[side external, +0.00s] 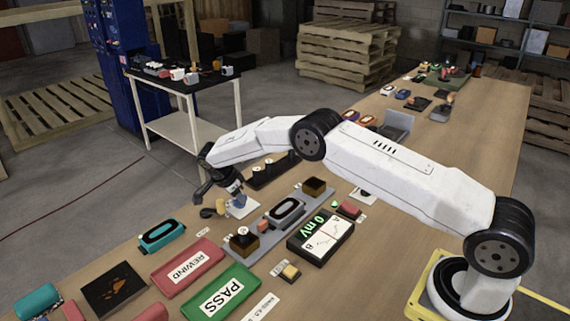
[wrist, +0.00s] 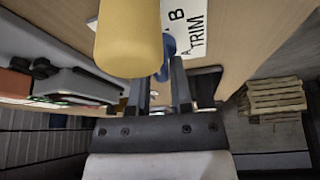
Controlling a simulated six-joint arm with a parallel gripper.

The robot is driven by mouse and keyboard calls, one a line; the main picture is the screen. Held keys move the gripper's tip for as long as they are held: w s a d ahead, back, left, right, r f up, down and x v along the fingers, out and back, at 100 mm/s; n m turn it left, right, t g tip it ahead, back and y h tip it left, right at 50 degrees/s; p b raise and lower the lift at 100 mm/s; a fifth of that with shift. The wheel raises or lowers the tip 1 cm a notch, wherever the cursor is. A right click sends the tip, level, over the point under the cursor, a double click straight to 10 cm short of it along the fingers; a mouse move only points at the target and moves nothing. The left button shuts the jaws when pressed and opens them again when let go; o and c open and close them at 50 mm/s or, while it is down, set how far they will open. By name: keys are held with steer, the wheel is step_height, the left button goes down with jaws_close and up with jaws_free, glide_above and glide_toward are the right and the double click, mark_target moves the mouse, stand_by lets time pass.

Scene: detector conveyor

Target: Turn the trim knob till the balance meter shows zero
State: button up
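The blue trim knob (side external: 236,191) stands on a white card (side external: 243,208). In the wrist view the knob (wrist: 167,55) shows beside the card lettered "B" and "TRIM" (wrist: 198,28). My gripper (side external: 230,184) is at the knob, pointing down over it. In the wrist view my gripper's fingers (wrist: 160,82) are apart, with the blue knob at their tips; the right finger is close against it. A yellow rounded object hides the left fingertip, so a firm grip cannot be told.
The yellow object (side external: 211,211) stands beside the knob and fills the upper wrist view (wrist: 128,38). A grey rail (side external: 262,238) carries a black ring-shaped part and blocks. A red button (side external: 348,208) is by the meter.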

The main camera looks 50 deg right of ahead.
steer(key=o, duration=0.3)
steer(key=v, duration=0.7)
steer(key=shift+a+r, duration=0.2)
steer(key=shift+r, duration=0.15)
steer(key=shift+r, duration=0.1)
stand_by(0.3)
steer(key=s+r+n+t+y, duration=0.1)
steer(key=s+r+n+y, duration=0.1)
steer(key=s+n, duration=0.8)
steer(key=s+r+n+t+y, duration=0.2)
steer(key=s+n, duration=0.8)
steer(key=s, duration=1.3)
steer(key=shift+r, duration=0.75)
